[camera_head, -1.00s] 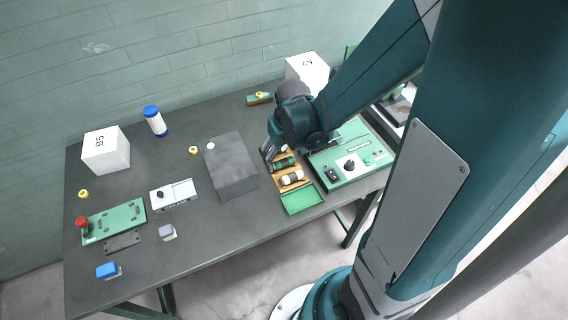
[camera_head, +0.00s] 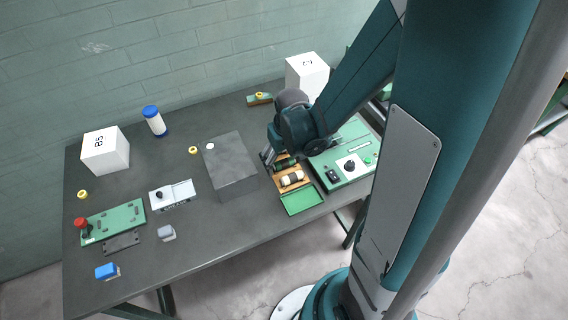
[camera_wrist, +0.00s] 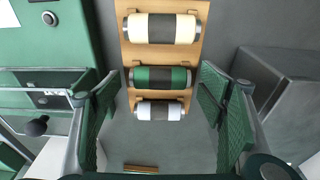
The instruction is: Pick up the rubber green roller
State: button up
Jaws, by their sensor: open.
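The green roller (camera_wrist: 145,78) has a dark middle band and metal ends. It lies across a wooden rack (camera_wrist: 197,42) in the wrist view, between a cream roller (camera_wrist: 151,28) and a white roller (camera_wrist: 145,110). My gripper (camera_wrist: 158,85) is open, with one green padded finger on each side of the green roller, not closed on it. In the head view my gripper (camera_head: 267,159) is low beside the rack, and the green roller (camera_head: 286,164) is partly hidden by the arm. The cream roller (camera_head: 292,179) shows in front of it.
A grey block (camera_head: 229,160) stands left of the rack. A green tray (camera_head: 303,199) lies in front, and a green control panel (camera_head: 343,168) is close on the right. White boxes (camera_head: 105,151) and (camera_head: 306,76) stand farther off.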

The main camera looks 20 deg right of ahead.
aim_at(284, 161)
jog(key=c, duration=1)
jog(key=shift+r, duration=0.15)
jog(key=shift+c, duration=0.2)
notch_tip(284, 161, up, 10)
jog(key=p, duration=0.1)
dwell(0.7)
